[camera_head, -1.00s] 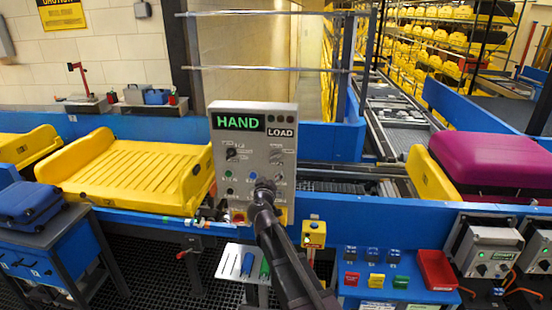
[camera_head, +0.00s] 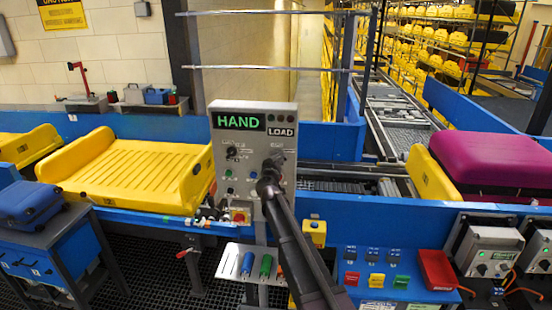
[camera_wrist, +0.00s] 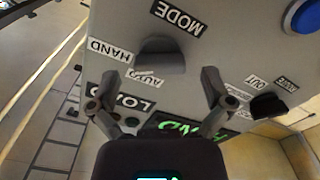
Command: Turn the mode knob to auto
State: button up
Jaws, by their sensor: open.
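The panel's display (camera_head: 238,121) reads HAND in green. My gripper (camera_wrist: 160,88) is open and empty, facing the panel, its fingers spread to either side of the knob's line and apart from it. In the head view my gripper (camera_head: 270,168) covers the mode knob.
A second black knob (camera_wrist: 268,105) and a blue button (camera_wrist: 302,16) are close by on the panel. A yellow tray (camera_head: 130,172) lies on the conveyor at left. A magenta case (camera_head: 490,160) is at right.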

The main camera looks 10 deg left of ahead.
jog(key=shift+w, duration=1.05)
jog(key=shift+d, duration=0.1)
jog(key=c, duration=1.1)
